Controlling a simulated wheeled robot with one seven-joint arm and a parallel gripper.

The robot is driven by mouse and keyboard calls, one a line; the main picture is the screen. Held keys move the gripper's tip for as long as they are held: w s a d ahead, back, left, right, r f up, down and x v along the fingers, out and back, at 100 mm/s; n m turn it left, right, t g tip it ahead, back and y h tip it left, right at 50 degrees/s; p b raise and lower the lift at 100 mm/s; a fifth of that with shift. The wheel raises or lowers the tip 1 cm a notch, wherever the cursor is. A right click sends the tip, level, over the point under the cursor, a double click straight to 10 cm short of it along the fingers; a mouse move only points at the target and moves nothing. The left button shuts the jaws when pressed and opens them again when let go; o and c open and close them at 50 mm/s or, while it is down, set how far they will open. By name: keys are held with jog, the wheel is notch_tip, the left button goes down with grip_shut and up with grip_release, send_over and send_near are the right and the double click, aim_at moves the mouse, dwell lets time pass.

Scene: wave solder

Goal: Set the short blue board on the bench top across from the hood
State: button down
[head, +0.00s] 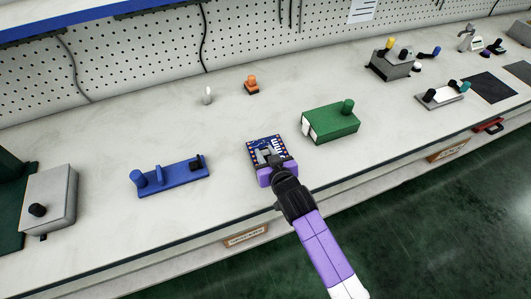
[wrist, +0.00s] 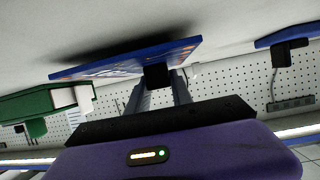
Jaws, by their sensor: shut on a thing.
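The short blue board (head: 258,144), with printed markings and small parts on it, is at the middle of the bench top (head: 235,125) in the head view. My gripper (head: 277,162) is shut on its near edge. In the wrist view the board (wrist: 115,66) shows nearly edge-on between the fingertips (wrist: 158,80), with a dark shadow on the bench close to it. The board lies about level, very near the bench surface; I cannot tell whether it touches. My gripper hides part of the board. I cannot make out the hood for certain.
A blue fixture with knobs (head: 172,178) lies left of the board, a green box (head: 332,123) right of it. An orange-topped piece (head: 251,84) and a small grey-white piece (head: 207,96) stand behind. A grey box (head: 48,200) is far left. Bare bench lies between them.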

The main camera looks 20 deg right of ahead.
jog(key=shift+f+b, duration=0.4)
jog(key=shift+f, duration=0.1)
jog(key=c, duration=1.1)
grip_release()
jog(key=shift+o, duration=0.2)
jog(key=shift+v, duration=3.9)
